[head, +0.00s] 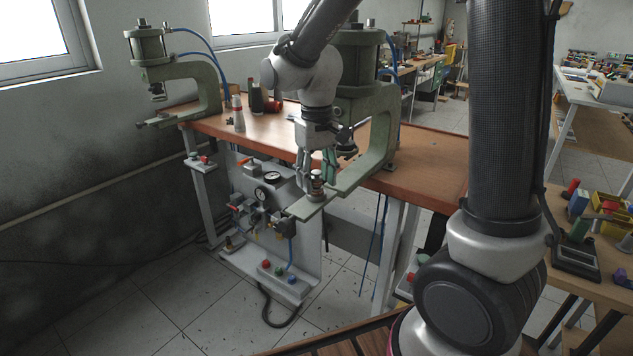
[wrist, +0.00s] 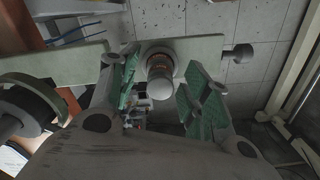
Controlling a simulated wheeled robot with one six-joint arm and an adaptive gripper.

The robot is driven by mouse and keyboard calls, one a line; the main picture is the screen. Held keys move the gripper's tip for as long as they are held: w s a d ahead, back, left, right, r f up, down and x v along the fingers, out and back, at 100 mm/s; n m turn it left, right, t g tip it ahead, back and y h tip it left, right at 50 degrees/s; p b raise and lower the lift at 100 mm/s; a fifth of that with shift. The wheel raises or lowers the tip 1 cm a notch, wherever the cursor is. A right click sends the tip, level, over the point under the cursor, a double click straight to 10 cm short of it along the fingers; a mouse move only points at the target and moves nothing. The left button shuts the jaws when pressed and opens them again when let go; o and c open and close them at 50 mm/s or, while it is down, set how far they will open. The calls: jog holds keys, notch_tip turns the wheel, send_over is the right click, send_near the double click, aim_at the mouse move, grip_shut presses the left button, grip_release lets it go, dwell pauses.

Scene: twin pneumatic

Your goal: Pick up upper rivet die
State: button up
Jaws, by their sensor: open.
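A small cylindrical die (head: 316,186) with a pale top and a copper-coloured band stands upright on the end of the near press's lower arm (head: 345,180). I cannot tell from its look whether it is the upper rivet die. In the wrist view the die (wrist: 160,70) shows between the two green-padded fingers, with a gap on each side. My gripper (head: 317,172) is open around the die, pointing down from above. It also shows in the wrist view (wrist: 163,62). The die's lower part is partly hidden by its top in the wrist view.
The near press's dark round ram end (wrist: 30,112) is close to my gripper's left in the wrist view. A second green press (head: 205,75) stands at the far left of the wooden bench (head: 430,160). Bottles (head: 257,97) stand behind my arm.

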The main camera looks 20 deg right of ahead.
grip_shut()
dwell(0.4)
